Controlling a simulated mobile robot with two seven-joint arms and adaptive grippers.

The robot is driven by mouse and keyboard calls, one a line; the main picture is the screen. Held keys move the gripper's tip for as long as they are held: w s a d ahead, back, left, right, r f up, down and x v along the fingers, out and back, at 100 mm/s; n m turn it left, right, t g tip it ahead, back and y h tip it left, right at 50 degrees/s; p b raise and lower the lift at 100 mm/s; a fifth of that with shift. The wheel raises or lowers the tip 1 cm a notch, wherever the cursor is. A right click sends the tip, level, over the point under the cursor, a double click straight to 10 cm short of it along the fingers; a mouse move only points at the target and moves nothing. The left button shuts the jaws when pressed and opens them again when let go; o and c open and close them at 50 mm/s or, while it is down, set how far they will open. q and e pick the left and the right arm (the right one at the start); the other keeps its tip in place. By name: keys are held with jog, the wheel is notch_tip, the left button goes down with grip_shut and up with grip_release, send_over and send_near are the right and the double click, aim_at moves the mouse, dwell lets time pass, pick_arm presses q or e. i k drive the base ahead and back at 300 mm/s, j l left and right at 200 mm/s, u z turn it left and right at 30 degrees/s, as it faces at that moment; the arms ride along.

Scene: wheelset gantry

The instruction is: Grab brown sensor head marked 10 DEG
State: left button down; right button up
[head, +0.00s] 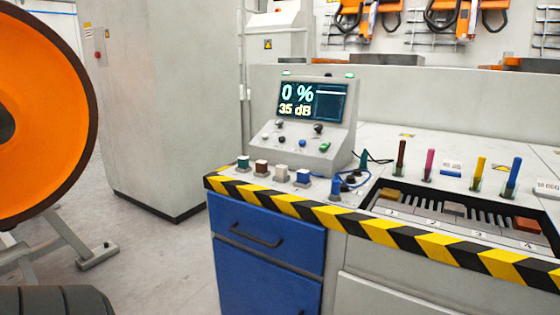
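A small brown block (262,166), which looks like the brown sensor head, sits on a grey holder near the left end of the bench top. It stands in a row with a green block (243,161), a white block (281,171) and a blue block (303,176). Any marking on the brown block is too small to read. A brown pen-like stick (401,153) stands upright farther right. Neither of my grippers is in view.
A grey console (318,143) showing 0 % and 35 dB stands behind the blocks. A blue probe with a cable (335,188) is to their right, beside a slotted tray recess (450,213). Blue drawers (268,232) are below. An orange wheel (40,115) is at left.

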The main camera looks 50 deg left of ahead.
aim_at(261, 166)
jog(key=i+j+u, duration=0.25)
jog(key=j, duration=0.35)
jog(key=i+j+u, duration=0.25)
jog(key=j, duration=0.3)
jog(key=i+j+u, duration=0.25)
jog(key=j, duration=0.25)
jog(key=i+j+u, duration=0.25)
jog(key=j, duration=0.2)
jog(key=i, duration=0.05)
